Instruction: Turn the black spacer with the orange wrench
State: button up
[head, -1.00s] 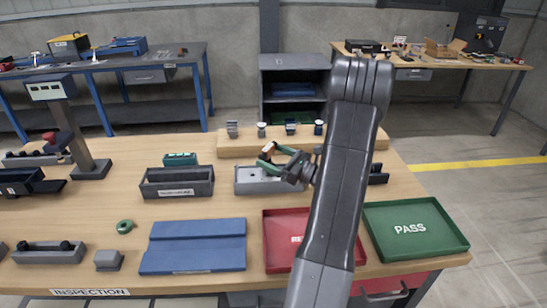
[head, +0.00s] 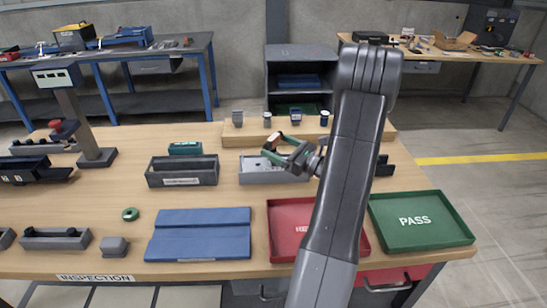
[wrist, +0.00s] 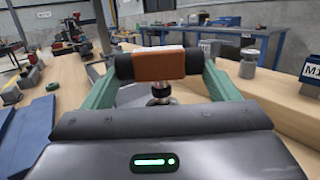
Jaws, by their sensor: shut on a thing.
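My gripper (wrist: 160,66) has green fingers with black pads. In the wrist view they are shut on the orange wrench (wrist: 158,65), which shows as an orange block between the pads. In the head view my gripper (head: 277,148) is over the grey fixture box (head: 262,177) at the middle back of the bench.
A wooden rack (head: 225,139) with several small parts stands behind the fixture. A dark grey bin (head: 182,181) is to its left. A blue mat (head: 198,243), a red tray (head: 290,250) and the green PASS tray (head: 455,235) lie in front. Bare bench shows left of the dark bin.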

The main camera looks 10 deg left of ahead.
aim_at(279, 133)
jog(key=shift+r, duration=0.15)
jog(key=shift+r+p, duration=1.7)
jog(key=shift+r, duration=0.7)
